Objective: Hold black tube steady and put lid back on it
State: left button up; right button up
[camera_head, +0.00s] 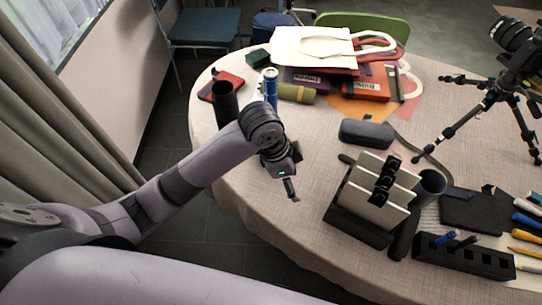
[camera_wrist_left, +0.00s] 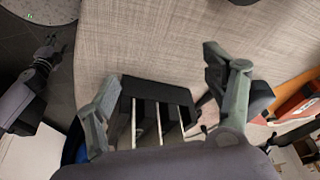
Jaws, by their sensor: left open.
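The black tube (camera_head: 225,103) stands upright at the left rim of the table, its top open and its lower part behind my left arm. I cannot make out its lid for sure in either view. My left gripper (camera_head: 291,190) is over the table's left part, to the right of and nearer than the tube, pointing down. In the left wrist view its two fingers (camera_wrist_left: 163,98) are spread wide with nothing between them. What seems to be my right gripper (camera_wrist_left: 48,50) shows small over the floor at the left of that view; its finger state is unclear.
A blue can (camera_head: 270,87) stands close right of the tube, with a red book (camera_head: 222,84) behind. Bags (camera_head: 312,46) lie at the back. A black holder with cream panels (camera_head: 376,190), a dark case (camera_head: 366,133) and a tripod (camera_head: 490,95) stand right. The front-left tablecloth is clear.

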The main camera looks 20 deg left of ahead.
pick_arm(q)
jog(key=w+a+r+m+g+y, duration=0.1)
jog(key=w+a+r+m+y, duration=0.2)
jog(key=w+a+r, duration=0.5)
jog(key=shift+w+a+r+m+g, duration=0.2)
jog(key=shift+w+r+m+g, duration=0.15)
jog(key=shift+w+r, duration=0.6)
jog(key=shift+f, duration=0.1)
notch_tip(320, 180, down, 12)
jog(key=shift+f+p, duration=0.1)
jog(key=shift+p, duration=0.4)
